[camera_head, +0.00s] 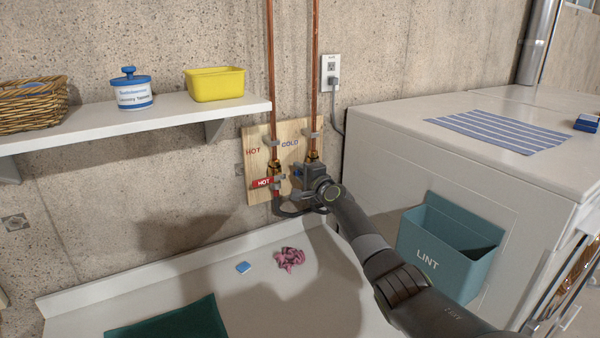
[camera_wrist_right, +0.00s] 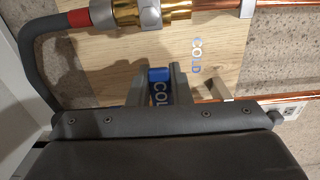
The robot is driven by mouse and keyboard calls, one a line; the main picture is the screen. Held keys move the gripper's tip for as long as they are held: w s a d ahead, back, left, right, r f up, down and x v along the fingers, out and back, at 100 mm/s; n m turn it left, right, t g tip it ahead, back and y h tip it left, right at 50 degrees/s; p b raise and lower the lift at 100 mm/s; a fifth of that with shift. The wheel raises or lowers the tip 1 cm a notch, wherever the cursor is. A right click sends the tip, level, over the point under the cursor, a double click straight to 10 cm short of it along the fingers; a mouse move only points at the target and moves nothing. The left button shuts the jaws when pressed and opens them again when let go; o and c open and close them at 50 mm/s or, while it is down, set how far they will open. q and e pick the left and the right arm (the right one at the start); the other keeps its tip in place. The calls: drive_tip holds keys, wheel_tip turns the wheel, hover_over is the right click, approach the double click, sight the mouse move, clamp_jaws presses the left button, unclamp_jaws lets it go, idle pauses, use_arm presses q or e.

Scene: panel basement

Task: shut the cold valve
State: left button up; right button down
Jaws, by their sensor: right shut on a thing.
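The cold valve's blue lever, marked COLD (camera_wrist_right: 159,86), shows between the fingers of my right gripper (camera_wrist_right: 159,92) in the right wrist view. The right gripper (camera_head: 308,176) is shut on this lever at the wooden board, on the right-hand copper pipe in the head view. The lever appears to lie across that pipe. The gripper hides most of the cold valve's body. The left gripper is not in view.
The red HOT lever (camera_head: 264,183) sits close to the left. A white shelf (camera_head: 180,112) holds a basket, a tub and a yellow bin. A white machine (camera_head: 375,150) with a teal LINT bin (camera_head: 450,250) stands right. A pink cloth (camera_head: 290,258) lies below.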

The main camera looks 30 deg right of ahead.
drive_tip(key=c, duration=1.3)
unclamp_jaws()
drive_tip(key=shift+s, duration=0.1)
drive_tip(key=shift+s+r+p, duration=0.15)
drive_tip(key=shift+s+p, duration=0.05)
drive_tip(key=shift+p, duration=0.2)
drive_tip(key=s+p, duration=0.2)
drive_tip(key=s, duration=0.3)
drive_tip(key=s+d+p, duration=0.1)
drive_tip(key=s+p, duration=0.2)
drive_tip(key=s, duration=0.3)
drive_tip(key=s+p, duration=0.3)
drive_tip(key=s, duration=0.2)
drive_tip(key=shift+s+d, duration=0.15)
drive_tip(key=shift+s, duration=0.25)
